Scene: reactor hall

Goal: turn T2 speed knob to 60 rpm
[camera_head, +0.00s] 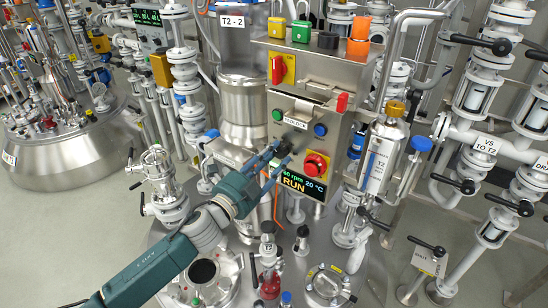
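The T2 control panel (297,104) is a steel box in the middle of the head view, below the T2-2 label (234,21). My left gripper (282,154) reaches up from the lower left, with its fingertips at the panel's lower left front. A small dark part that may be the speed knob shows at the fingertips; it is mostly hidden, and I cannot tell whether the fingers grip it. The display (301,183) below reads RUN and 20 °C; the first rpm digit is partly covered, followed by a 0. My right gripper is not in view.
A red mushroom button (316,164) sits close right of my fingertips. A blue button (320,130), a green button (277,115) and a red-yellow switch (282,68) are above. Valves crowd the vessel lid below.

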